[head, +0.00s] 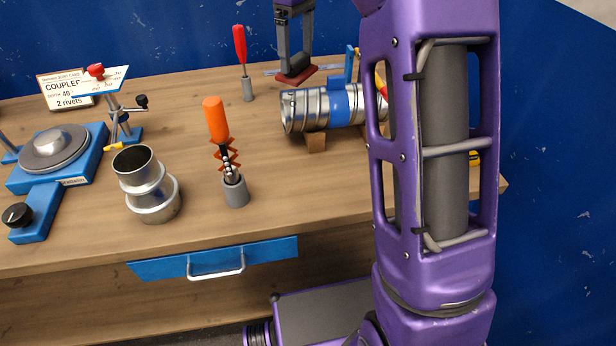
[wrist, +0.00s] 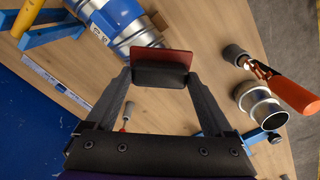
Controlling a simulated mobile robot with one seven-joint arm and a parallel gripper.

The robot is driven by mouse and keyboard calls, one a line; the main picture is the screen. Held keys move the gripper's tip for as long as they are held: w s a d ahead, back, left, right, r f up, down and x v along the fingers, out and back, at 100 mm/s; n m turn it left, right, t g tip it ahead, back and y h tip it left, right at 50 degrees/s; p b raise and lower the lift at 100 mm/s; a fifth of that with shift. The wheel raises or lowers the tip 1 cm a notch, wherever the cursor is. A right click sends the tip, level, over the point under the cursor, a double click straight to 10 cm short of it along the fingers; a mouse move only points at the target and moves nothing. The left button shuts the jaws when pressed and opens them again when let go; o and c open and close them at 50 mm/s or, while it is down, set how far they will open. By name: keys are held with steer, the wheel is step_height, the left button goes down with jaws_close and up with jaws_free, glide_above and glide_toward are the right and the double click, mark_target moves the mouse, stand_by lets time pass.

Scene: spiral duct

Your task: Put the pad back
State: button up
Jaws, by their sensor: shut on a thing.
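The pad is a small block with a dark grey part and a flat red face; it shows in the head view (head: 298,73) and the wrist view (wrist: 163,58). My gripper (head: 295,62) is shut on the pad and holds it above the workbench, behind and a little left of the spiral duct. In the wrist view my gripper's two fingers (wrist: 160,77) press the pad from both sides, red face outward. The duct (head: 308,108) is silver with a blue band and lies on a wooden support (head: 316,141). My arm hides its right part.
A red-handled tool (head: 240,45) and an orange-handled tool (head: 217,118) stand in grey holders. A stepped metal coupler (head: 148,187), a blue turntable fixture (head: 58,155) and a sign card (head: 62,89) are at left.

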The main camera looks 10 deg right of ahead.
steer(key=s+f+b, duration=0.4)
steer(key=s+f, duration=0.5)
steer(key=s, duration=0.5)
steer(key=shift+s+a+f+b, duration=0.15)
steer(key=shift+f+b, duration=0.25)
steer(key=shift+f, duration=1.3)
steer(key=shift+s+f+b, duration=0.15)
steer(key=shift+f+b, duration=0.3)
steer(key=shift+f, duration=1.3)
steer(key=shift+s+a+f+b, duration=0.15)
steer(key=shift+f+b, duration=0.25)
steer(key=shift+f, duration=1.3)
steer(key=shift+d, duration=0.1)
steer(key=shift+f, duration=0.15)
steer(key=o, duration=1)
steer(key=shift+o, duration=0.2)
step_height(320, 180, up, 12)
steer(key=p, duration=0.2)
steer(key=shift+r, duration=0.2)
